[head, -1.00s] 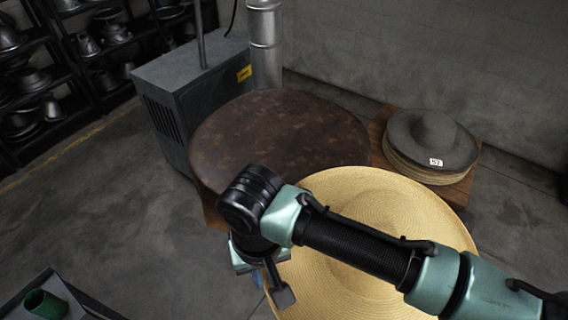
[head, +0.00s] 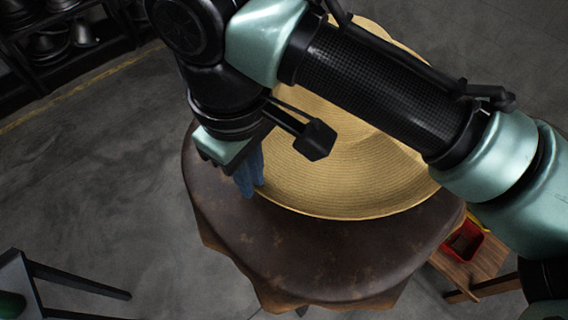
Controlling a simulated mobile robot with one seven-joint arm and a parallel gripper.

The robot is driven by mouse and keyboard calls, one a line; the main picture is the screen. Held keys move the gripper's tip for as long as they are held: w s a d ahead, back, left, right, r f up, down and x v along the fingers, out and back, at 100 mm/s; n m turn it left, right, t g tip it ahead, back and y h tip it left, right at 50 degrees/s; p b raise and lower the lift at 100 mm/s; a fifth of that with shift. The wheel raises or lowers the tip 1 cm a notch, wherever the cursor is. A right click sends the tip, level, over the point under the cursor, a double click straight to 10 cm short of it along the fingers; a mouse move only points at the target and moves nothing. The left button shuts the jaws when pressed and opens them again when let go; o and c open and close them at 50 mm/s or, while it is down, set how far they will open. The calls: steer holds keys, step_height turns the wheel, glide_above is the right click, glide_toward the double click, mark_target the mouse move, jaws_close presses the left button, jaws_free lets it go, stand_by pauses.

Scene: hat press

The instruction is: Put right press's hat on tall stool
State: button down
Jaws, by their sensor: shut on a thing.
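A large woven straw hat (head: 350,180) is in the middle of the head view, with its crown partly behind my arm. My gripper (head: 248,176), with blue fingers, is shut on the left edge of its brim. The hat overlaps a round, dark brown leather-like top (head: 310,258) with draped edges. I cannot tell whether the hat touches that top or hangs above it, nor whether this is the tall stool. My arm crosses the view from the right and hides the hat's far right side.
A small wooden stand (head: 478,268) with a red container (head: 463,241) is at the lower right. A dark table (head: 20,285) with a green object (head: 10,305) is at the lower left. Dark shelves (head: 60,50) stand at the upper left. Floor is open on the left.

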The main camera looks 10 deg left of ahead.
step_height(320, 180, down, 6)
steer(key=shift+s+r+b, duration=0.15)
steer(key=shift+r+b, duration=0.05)
steer(key=shift+b, duration=0.1)
steer(key=shift+f, duration=2.05)
steer(key=shift+f+b, duration=0.2)
steer(key=shift+b, duration=0.1)
steer(key=c, duration=0.9)
jaws_free()
steer(key=shift+r, duration=0.1)
